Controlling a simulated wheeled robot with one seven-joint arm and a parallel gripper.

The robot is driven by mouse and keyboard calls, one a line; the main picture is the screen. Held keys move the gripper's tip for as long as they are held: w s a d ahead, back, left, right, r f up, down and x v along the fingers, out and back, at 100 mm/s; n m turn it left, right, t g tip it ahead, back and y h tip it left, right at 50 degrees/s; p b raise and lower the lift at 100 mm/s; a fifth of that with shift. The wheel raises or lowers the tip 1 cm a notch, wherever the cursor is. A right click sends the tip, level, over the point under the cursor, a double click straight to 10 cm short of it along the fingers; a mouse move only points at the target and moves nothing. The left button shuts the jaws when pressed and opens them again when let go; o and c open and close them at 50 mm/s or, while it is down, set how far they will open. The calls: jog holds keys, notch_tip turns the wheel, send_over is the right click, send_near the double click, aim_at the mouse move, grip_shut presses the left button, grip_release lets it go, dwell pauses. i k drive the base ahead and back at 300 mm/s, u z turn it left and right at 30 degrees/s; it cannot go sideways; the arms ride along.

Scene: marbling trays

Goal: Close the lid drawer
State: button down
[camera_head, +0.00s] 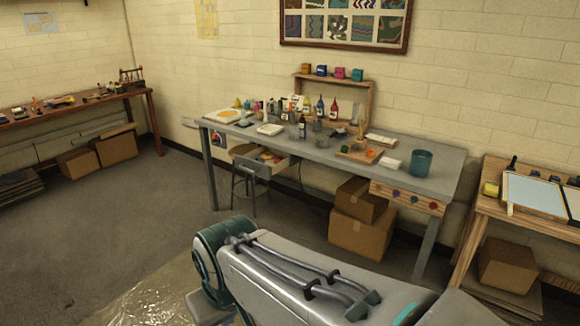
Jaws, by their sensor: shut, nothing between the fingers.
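A drawer (253,167) under the left part of the grey worktable stands pulled out, with its light front facing the room. Small orange and pale things lie inside it, too small to name. A wooden drawer front (408,196) with red, blue and purple round pieces sits under the table's right end and looks flush. I cannot tell from labels which is the lid drawer. My arm crosses the bottom of the view, well in front of the table. My gripper is not in view.
The grey worktable (440,184) holds bottles, trays and a blue tub (421,162). A stool (247,184) stands close to the open drawer. Cardboard boxes (360,236) sit below the table. A wooden table (490,207) stands right.

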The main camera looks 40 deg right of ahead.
aim_at(245, 162)
jog(key=z, duration=0.15)
jog(key=i, duration=0.5)
jog(key=z, duration=0.75)
jog(key=i, duration=2.85)
jog(key=z, duration=0.3)
